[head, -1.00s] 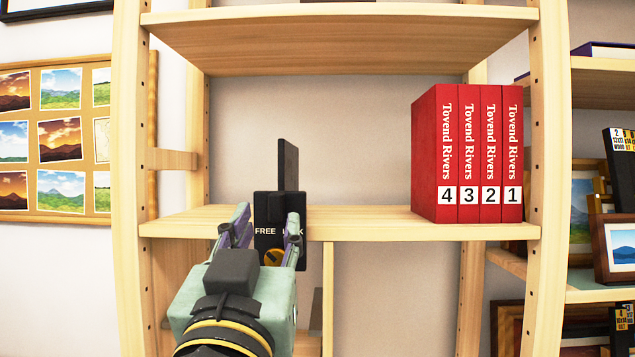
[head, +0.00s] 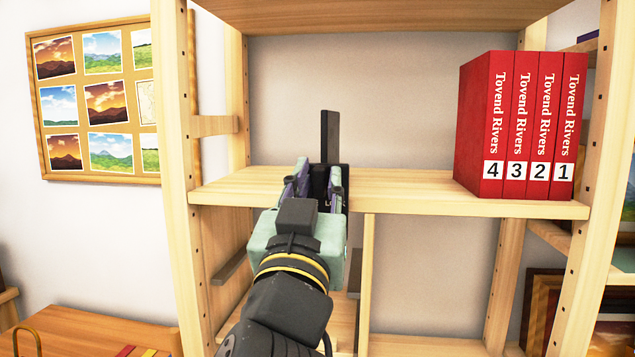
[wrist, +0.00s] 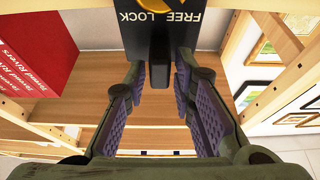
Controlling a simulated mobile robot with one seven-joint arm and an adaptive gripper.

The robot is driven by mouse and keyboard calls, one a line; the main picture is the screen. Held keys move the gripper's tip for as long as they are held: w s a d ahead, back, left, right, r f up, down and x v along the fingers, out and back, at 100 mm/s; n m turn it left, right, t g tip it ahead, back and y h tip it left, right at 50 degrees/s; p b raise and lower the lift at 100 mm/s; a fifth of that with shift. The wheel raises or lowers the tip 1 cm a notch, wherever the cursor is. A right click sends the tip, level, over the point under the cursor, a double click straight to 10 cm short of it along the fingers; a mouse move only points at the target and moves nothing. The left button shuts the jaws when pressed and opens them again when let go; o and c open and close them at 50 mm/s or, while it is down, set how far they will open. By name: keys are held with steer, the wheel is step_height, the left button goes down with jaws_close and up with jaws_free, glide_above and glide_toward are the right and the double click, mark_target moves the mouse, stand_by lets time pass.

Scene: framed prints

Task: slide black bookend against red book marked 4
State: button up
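The black bookend (head: 331,138) stands upright on the left half of the shelf, with a tall plate and a front block. The wrist view shows the block (wrist: 132,22) upside down, marked FREE and LOCK, with an orange knob. My gripper (head: 319,184) reaches it from the front.
Red books marked 3 (head: 520,125), 2 (head: 543,125) and 1 (head: 567,125) stand right of it. The shelf board (head: 410,190) is bare between bookend and books. Wooden posts (head: 176,150) frame the sides; another shelf (head: 380,18) lies above.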

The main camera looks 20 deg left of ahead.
jaws_close()
steer(key=shift+w+d, duration=0.1)
stand_by(0.6)
